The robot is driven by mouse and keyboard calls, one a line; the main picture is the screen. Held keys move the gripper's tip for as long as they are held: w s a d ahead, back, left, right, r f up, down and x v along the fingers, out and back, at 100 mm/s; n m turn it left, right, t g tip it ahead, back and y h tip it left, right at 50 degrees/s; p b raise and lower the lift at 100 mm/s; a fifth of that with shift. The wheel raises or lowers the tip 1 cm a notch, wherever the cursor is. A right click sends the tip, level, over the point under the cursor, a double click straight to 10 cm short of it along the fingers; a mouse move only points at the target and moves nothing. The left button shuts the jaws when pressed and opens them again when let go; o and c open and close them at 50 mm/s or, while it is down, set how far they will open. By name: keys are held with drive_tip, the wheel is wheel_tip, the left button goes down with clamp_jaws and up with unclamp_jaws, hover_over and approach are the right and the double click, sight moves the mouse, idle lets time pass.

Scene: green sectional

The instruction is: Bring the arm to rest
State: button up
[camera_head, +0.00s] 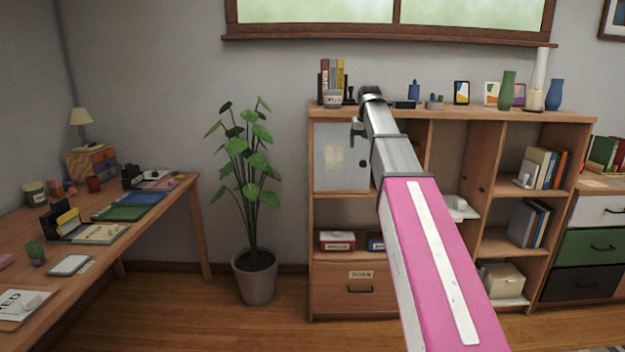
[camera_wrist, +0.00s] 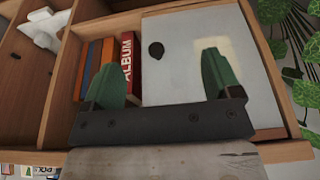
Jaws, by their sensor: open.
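My arm reaches forward to the wooden bookcase (camera_head: 470,117). My gripper (camera_head: 357,130) is in front of the upper left part of the bookcase. In the wrist view my gripper (camera_wrist: 163,75) has two green fingers spread apart with nothing between them. Behind the fingers is a pale grey door (camera_wrist: 190,35) with a dark knob (camera_wrist: 156,49). The same door (camera_head: 335,150) shows in the head view. I cannot tell whether a finger touches it.
Upright books (camera_wrist: 126,62), one marked ALBUM, stand beside the door. Vases (camera_head: 507,92) and small items line the bookcase top close to my wrist. A potted plant (camera_head: 255,278) stands left of it, then a cluttered desk (camera_head: 150,222). Floor shows between desk and bookcase.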

drive_tip(key=s+f+g, duration=0.1)
drive_tip(key=s+f, duration=0.3)
drive_tip(key=f, duration=0.5)
drive_tip(key=s+f, duration=0.3)
drive_tip(key=f, duration=0.6)
drive_tip(key=s+f+g, duration=0.1)
drive_tip(key=s+f, duration=0.3)
drive_tip(key=f, duration=0.5)
drive_tip(key=s+f+g, duration=0.1)
drive_tip(key=s+f, duration=1.9)
drive_tip(key=shift+s+f, duration=0.3)
drive_tip(key=shift+f, duration=0.05)
